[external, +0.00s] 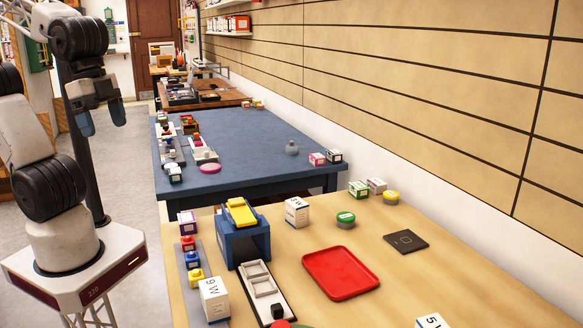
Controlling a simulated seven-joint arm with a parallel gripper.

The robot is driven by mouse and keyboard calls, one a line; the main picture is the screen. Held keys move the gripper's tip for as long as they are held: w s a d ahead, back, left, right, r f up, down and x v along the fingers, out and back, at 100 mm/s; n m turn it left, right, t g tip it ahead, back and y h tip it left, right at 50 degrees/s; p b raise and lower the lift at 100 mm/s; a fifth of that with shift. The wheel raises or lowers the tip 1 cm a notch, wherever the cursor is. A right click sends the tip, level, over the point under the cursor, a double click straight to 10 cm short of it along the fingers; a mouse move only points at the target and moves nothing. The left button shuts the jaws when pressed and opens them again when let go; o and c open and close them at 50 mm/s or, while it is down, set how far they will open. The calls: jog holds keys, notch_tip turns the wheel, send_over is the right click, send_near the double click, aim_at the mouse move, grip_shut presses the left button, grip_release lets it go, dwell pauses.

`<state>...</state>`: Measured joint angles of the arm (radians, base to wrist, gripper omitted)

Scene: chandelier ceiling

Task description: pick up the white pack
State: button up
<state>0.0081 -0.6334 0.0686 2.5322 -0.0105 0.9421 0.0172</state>
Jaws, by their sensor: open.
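Several white packs stand on the wooden table. One white pack (297,212) with dark print stands behind the red tray, right of the blue box. Another white pack (214,299) with large dark characters stands at the near left. A third white pack (432,321) is cut off by the bottom edge. I cannot tell which one the task means. My gripper (102,118) is open and empty, raised at the upper left with its fingers pointing down. It is well away from all the packs.
A blue box (242,243) with a yellow top stands at the table's left. A red tray (341,273), a dark square plate (406,242) and a green-topped round tin (345,220) lie to its right. A blue table (250,155) stands behind. The wall borders the right side.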

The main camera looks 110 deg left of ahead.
jog(key=shift+w, duration=0.1)
jog(key=m+g, duration=0.3)
jog(key=m, duration=0.5)
send_over(212, 287)
jog(key=f, duration=2)
jog(key=shift+s+a+f, duration=0.2)
jog(key=shift+a+f, duration=0.05)
jog(key=shift+w+d+f, duration=0.1)
jog(key=shift+w+f, duration=0.15)
jog(key=shift+f, duration=0.05)
jog(key=shift+f, duration=1.3)
jog(key=shift+d+f, duration=0.1)
jog(key=shift+f, duration=2.5)
